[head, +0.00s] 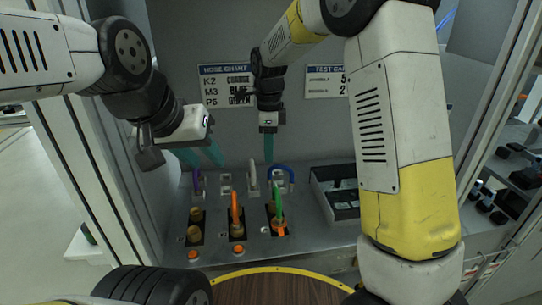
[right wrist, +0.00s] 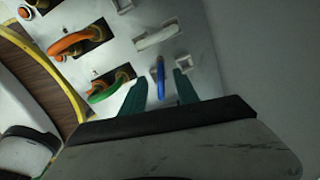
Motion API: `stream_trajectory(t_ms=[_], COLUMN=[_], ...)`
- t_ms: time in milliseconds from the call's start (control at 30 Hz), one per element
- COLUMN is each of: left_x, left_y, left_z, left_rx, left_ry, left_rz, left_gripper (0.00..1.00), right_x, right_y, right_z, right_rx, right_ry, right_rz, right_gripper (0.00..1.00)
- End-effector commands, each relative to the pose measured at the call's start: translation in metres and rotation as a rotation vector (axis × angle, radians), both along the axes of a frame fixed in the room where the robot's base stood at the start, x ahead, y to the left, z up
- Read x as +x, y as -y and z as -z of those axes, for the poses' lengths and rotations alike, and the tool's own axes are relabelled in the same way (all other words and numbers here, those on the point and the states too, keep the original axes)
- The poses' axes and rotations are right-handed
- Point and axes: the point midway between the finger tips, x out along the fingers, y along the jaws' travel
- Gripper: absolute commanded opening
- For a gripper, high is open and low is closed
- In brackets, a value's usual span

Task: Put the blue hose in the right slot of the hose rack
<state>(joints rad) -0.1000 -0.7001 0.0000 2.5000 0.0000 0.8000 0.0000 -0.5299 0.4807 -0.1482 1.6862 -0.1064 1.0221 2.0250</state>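The blue hose (head: 282,170) arches at the right end of the upper row of pale brackets on the grey panel. In the right wrist view, the blue hose (right wrist: 160,72) shows between the two teal fingers. My right gripper (head: 268,149) is open just above it; contact cannot be told. The fingers also show in the right wrist view (right wrist: 160,90). A pale bracket (right wrist: 186,62) is beside the hose; I cannot tell whether the hose sits in it. My left gripper (head: 203,156) is open and empty, above the panel's left side.
A purple hose (head: 197,181) and a white hose (head: 252,175) stand in the upper row. An orange hose (head: 236,214) and a green hose (head: 278,205) rise from lower ports. A dark tray (head: 340,212) is to the right. A hose chart (head: 226,84) hangs behind.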

Motion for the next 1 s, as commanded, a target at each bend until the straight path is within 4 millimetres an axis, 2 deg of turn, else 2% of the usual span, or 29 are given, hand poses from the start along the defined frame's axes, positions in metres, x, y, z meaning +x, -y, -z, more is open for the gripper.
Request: stream_trajectory(t_ms=[167, 267, 433, 600, 700, 833, 1000], left_x=[0.0, 0.0, 0.0, 0.0, 0.0, 0.0, 0.0], left_y=[0.0, 0.0, 0.0, 0.0, 0.0, 0.0, 0.0], left_z=[0.0, 0.0, 0.0, 0.0, 0.0, 0.0, 0.0], left_rx=[0.0, 0.0, 0.0, 0.0, 0.0, 0.0, 0.0], left_ry=[0.0, 0.0, 0.0, 0.0, 0.0, 0.0, 0.0], left_rz=[0.0, 0.0, 0.0, 0.0, 0.0, 0.0, 0.0], left_gripper=[0.36, 0.36, 0.36, 0.36, 0.36, 0.36, 0.36], right_x=[0.0, -0.004, -0.027, -0.069, -0.096, -0.135, -0.184], right_y=[0.0, 0.007, 0.041, 0.084, 0.106, 0.13, 0.154], right_z=[-0.018, -0.028, -0.063, -0.099, -0.114, -0.127, -0.132], right_rx=[0.001, 0.012, 0.062, 0.091, 0.078, 0.031, -0.089], right_ry=[0.002, 0.01, 0.07, 0.182, 0.258, 0.357, 0.471], right_rz=[-0.003, -0.034, -0.233, -0.532, -0.71, -0.94, -1.228], right_gripper=[0.37, 0.37, 0.37, 0.37, 0.37, 0.37, 0.37])
